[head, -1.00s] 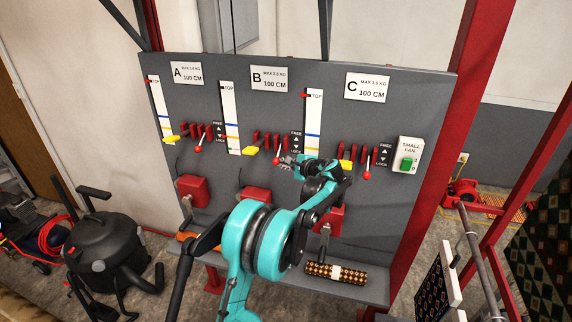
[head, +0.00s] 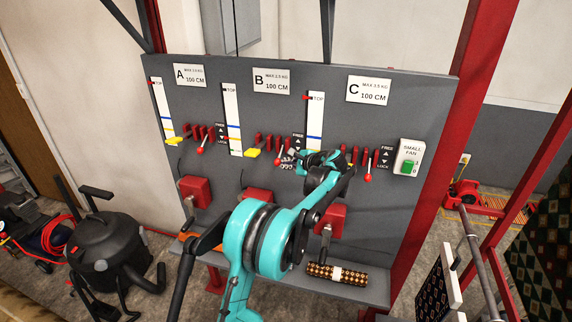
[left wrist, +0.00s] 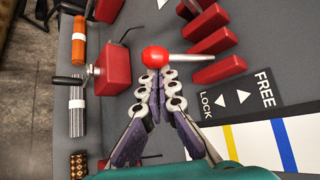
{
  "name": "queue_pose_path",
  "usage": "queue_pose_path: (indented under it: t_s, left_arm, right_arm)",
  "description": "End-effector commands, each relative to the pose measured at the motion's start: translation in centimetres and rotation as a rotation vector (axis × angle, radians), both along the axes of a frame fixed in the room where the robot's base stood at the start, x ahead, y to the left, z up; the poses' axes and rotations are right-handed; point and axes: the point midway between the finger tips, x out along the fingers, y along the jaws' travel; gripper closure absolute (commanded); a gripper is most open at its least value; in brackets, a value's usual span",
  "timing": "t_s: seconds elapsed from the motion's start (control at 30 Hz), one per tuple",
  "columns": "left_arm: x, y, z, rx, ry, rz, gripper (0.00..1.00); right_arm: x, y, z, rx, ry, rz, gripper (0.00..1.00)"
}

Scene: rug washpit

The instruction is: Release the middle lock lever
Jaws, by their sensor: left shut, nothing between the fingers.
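The middle lock lever under sign B is a thin metal rod with a red ball knob (head: 278,153), beside a FREE/LOCK label. In the left wrist view the red knob (left wrist: 155,56) is right at my fingertips, with its rod running to the right. My left gripper (head: 289,157) is at this lever in the head view. In the left wrist view its fingers (left wrist: 157,76) are closed together with nothing between them, just below the knob. They seem to touch the knob. My left arm partly hides the label's lower part. My right gripper is not seen.
Lever A (head: 200,150) and lever C (head: 368,178) stand on the same grey panel (head: 205,104). Red blocks, yellow pointers and red crank boxes (head: 195,191) surround them. A green fan switch (head: 408,167) is at the right. A patterned roll (head: 318,271) lies on the shelf below.

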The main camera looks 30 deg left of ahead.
Motion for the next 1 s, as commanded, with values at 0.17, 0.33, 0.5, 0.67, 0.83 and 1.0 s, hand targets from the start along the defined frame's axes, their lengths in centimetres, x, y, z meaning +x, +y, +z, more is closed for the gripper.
queue_pose_path:
  t_s: [0.17,0.33,0.5,0.67,0.83,1.0]
  left_arm:
    - [-0.3,0.0,1.1,-0.027,0.111,0.001,1.0]
    - [-0.5,-0.1,2.4,-0.064,0.266,0.002,1.0]
    - [-0.6,0.0,3.5,-0.101,0.422,0.002,1.0]
    - [-0.6,0.0,4.5,-0.134,0.556,0.003,1.0]
    - [-0.5,0.0,5.2,-0.141,0.589,0.001,1.0]
    - [-0.3,0.0,5.7,-0.14,0.586,0.001,1.0]
  right_arm:
    - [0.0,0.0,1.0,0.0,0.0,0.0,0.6]
    - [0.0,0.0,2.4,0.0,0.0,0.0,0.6]
    - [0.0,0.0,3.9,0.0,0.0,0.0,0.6]
    - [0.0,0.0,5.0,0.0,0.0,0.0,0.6]
    - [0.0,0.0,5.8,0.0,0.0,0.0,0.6]
    - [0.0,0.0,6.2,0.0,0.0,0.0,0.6]
